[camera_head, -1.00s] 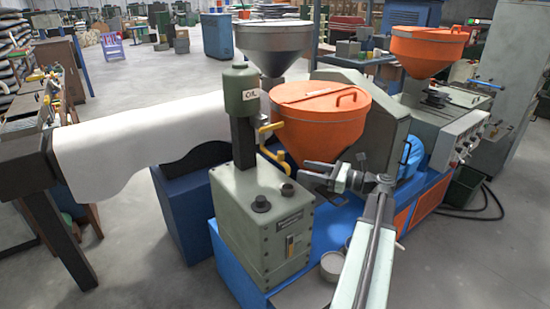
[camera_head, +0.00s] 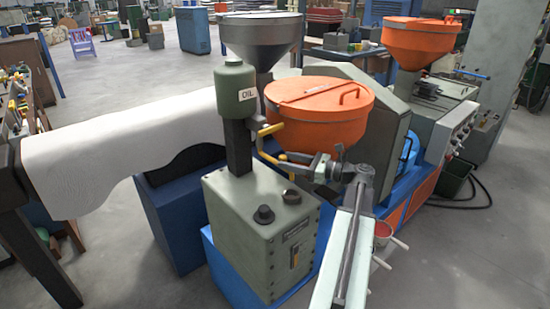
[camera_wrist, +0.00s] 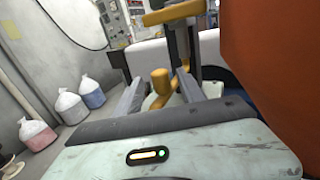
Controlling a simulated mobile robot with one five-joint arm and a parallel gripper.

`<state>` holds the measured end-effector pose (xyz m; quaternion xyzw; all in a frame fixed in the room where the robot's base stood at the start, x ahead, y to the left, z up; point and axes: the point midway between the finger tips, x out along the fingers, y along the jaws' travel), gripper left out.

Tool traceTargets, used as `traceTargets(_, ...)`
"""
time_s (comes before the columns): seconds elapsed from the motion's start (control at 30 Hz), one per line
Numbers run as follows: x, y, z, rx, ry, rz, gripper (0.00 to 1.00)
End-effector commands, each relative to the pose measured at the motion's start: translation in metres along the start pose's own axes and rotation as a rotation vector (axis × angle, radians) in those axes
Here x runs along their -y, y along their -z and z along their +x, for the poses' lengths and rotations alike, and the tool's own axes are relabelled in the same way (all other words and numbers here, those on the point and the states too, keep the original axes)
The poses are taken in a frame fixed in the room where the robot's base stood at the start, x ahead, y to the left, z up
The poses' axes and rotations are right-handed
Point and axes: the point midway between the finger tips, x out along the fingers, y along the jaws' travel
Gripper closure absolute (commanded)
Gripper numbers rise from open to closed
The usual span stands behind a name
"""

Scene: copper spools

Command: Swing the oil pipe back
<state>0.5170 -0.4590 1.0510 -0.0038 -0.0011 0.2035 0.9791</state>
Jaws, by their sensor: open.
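The oil pipe (camera_head: 270,130) is a bent yellow tube on the side of the dark post under the green OIL canister (camera_head: 235,85). It drops toward the front of the orange hopper. My gripper (camera_head: 290,167) is open at the lower end of the pipe, in front of the hopper. In the wrist view the two grey fingers of my gripper (camera_wrist: 160,90) stand apart. The yellow pipe end (camera_wrist: 160,80) shows between them, and more of the oil pipe (camera_wrist: 175,12) rises behind. Contact with the fingers cannot be told.
The orange lidded hopper (camera_head: 318,115) stands close beside my gripper, and fills the right of the wrist view. The grey-green oil box (camera_head: 262,230) stands below the post. A white sheet roll (camera_head: 100,165) lies at left.

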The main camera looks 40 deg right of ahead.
Motion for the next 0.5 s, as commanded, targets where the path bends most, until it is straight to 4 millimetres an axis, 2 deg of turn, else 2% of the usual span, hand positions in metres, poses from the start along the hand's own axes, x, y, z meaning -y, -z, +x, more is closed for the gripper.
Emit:
traceTargets(0.1, 0.001, 0.0, 0.022, 0.0, 0.001, 0.0, 0.53)
traceTargets(0.23, 0.002, 0.0, 0.041, 0.0, 0.003, 0.0, 0.53)
traceTargets(0.5, 0.003, 0.0, 0.052, 0.0, 0.007, 0.0, 0.53)
